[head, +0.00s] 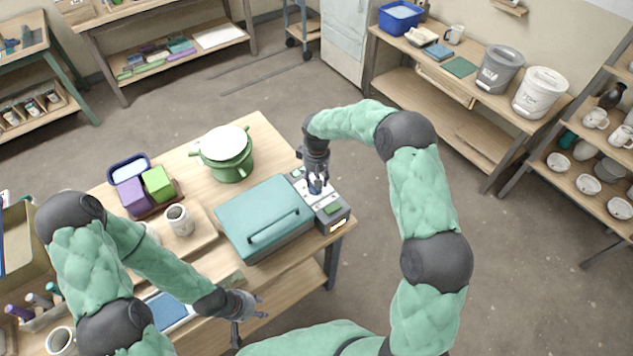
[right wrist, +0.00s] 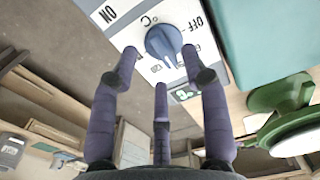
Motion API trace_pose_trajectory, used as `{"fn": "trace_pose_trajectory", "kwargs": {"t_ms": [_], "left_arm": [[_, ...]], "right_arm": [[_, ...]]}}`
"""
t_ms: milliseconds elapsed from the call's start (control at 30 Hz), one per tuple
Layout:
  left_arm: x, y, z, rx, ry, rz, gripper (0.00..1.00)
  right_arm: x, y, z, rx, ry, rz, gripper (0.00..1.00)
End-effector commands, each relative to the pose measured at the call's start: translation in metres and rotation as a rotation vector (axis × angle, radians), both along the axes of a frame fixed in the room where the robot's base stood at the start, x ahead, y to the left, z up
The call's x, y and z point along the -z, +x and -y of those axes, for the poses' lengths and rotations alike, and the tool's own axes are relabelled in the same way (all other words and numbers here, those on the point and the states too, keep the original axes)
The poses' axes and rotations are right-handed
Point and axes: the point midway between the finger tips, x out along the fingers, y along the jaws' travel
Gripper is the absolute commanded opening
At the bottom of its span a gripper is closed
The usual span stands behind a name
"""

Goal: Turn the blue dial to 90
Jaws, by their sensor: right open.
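The blue dial (right wrist: 161,43) sits on a white control panel (right wrist: 125,30) marked "°C", "ON" and "OFF". I cannot read which mark it points to. My right gripper (right wrist: 160,62) is open, with its three fingers spread around the near side of the dial; I cannot tell whether they touch it. In the head view my right gripper (head: 316,186) points down over the panel beside the teal-lidded box (head: 265,212) and largely hides the dial. My left gripper (head: 258,308) is open and empty by the table's front edge, away from the panel.
A green pot (head: 228,160) with a white top stands behind the box. A white mug (head: 179,220) and purple and green blocks (head: 157,184) are to its left. Floor lies clear beyond.

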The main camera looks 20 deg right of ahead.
Motion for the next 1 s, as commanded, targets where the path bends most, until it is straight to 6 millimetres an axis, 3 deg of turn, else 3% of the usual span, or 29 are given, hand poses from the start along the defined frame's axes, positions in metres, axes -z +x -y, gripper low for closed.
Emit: {"fn": "trace_pose_trajectory", "kwargs": {"t_ms": [200,433,633,1000], "left_arm": [[0.0,0.0,0.0,0.0,0.0,0.0,0.4],[0.0,0.0,0.0,0.0,0.0,0.0,0.4],[0.0,0.0,0.0,0.0,0.0,0.0,0.4],[0.0,0.0,0.0,0.0,0.0,0.0,0.4]], "right_arm": [[-0.046,0.001,0.0,-0.001,0.0,0.003,0.46],[-0.081,0.001,0.0,0.0,0.001,0.002,0.46],[-0.092,0.0,0.0,0.0,0.001,-0.001,0.46],[-0.093,0.0,0.0,0.0,0.001,0.0,0.46]]}}
